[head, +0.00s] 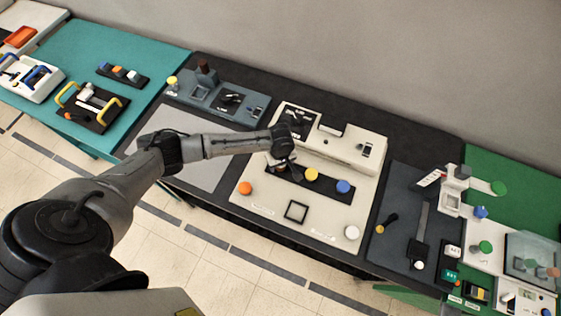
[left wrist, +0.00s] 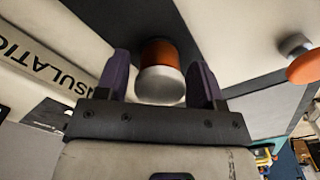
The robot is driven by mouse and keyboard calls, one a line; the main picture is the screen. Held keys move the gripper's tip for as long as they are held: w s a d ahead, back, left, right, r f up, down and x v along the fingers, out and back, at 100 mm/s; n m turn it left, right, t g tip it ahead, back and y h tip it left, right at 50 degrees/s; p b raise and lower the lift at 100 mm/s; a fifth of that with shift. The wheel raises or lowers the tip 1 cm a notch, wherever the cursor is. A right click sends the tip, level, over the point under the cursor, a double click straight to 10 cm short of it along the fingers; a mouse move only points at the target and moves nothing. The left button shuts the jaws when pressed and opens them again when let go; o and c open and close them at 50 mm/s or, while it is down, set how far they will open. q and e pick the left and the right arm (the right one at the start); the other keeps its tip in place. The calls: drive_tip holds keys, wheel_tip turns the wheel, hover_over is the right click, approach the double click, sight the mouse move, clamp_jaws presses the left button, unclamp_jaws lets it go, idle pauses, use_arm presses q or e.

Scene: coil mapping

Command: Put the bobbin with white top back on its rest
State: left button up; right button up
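In the left wrist view, a bobbin with a white top (left wrist: 160,87) and a copper-orange body is between the two purple fingers of my left gripper (left wrist: 160,78). A narrow gap shows on each side of it, so the fingers look open around it. In the head view my left gripper (head: 284,168) points down at the left end of the dark rest strip (head: 327,192) on the cream panel. The arm largely hides the white-topped bobbin there, and I cannot tell whether it is seated. My right gripper is out of view.
A yellow-topped bobbin (head: 311,174) and a blue-topped bobbin (head: 343,187) stand along the strip. A white round piece (head: 352,232) and a black square frame (head: 296,211) are nearer the front edge. A raised cream housing (head: 350,150) stands behind.

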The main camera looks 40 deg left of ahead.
use_arm(q)
drive_tip(key=shift+o, duration=0.6)
